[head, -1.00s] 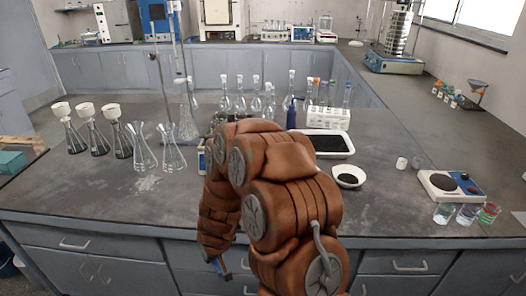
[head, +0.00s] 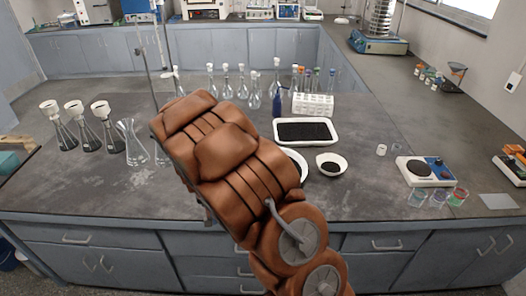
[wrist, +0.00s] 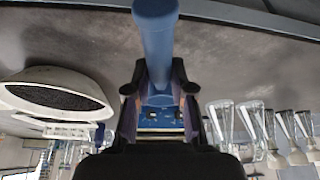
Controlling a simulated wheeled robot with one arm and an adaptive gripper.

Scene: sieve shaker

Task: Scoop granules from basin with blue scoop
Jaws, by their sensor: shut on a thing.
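My gripper (wrist: 158,98) is shut on the blue scoop (wrist: 158,35) in the wrist view. The scoop's rounded blue end points to the top of that picture. In the head view my arm hides the gripper and scoop. A white rectangular tray (head: 279,139) with black granules stands on the bench, right of my arm. A white bowl (head: 331,173) with dark granules stands in front of it. A white dish (head: 302,166) is partly hidden behind my arm. In the wrist view a white vessel (wrist: 20,78) with dark contents lies left of the scoop, apart from it.
A blue bottle (head: 278,103) and a white rack (head: 313,106) stand behind the tray. A hotplate (head: 424,172) and beakers (head: 438,197) stand right. The front right bench is mostly clear.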

